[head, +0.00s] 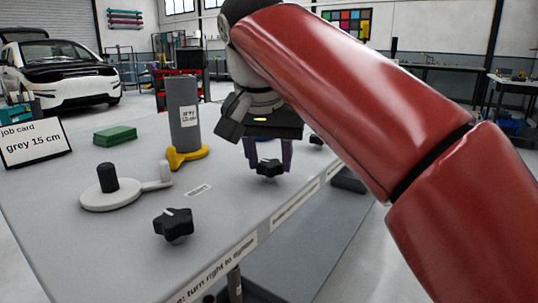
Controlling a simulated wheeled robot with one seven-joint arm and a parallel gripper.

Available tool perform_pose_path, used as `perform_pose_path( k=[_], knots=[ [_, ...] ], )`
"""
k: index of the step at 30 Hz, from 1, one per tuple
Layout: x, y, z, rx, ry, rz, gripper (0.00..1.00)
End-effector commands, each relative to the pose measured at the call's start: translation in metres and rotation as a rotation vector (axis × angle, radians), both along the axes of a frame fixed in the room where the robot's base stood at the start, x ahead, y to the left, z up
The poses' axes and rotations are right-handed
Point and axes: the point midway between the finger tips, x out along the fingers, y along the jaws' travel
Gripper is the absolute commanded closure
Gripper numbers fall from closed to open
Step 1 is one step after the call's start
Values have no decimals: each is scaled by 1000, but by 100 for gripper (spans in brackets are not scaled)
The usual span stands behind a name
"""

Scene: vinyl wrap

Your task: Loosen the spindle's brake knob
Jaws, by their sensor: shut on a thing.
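My gripper (269,165) points down over the right side of the grey table. Its two fingers stand on either side of a black star-shaped knob (269,169) and are shut on it. The knob sits low at the table's surface, right of the upright grey roll (184,112), which stands by a yellow fork-shaped piece (187,156). A second black star knob (173,223) with a light mark on top is nearer, at the front. A third dark knob (316,140) shows partly behind my gripper. I cannot read which knob is labelled as the brake.
A pale round plate with a crank (112,199) and a black post lies at the left of the table (75,245). Labels run along the front edge. My red arm hides the right.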

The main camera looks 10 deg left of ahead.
Motion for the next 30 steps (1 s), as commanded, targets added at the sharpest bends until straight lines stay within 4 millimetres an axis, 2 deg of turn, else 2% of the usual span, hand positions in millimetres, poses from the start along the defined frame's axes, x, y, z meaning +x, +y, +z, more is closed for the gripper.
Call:
perform_pose_path(
  k=[8, 14, 30],
  knots=[
    [0, -1, 0, -2, 1, 28, 83],
    [0, -2, 1, -2, 1, 123, 83],
    [2, -6, 2, -1, 1, 608, 83]
  ],
)
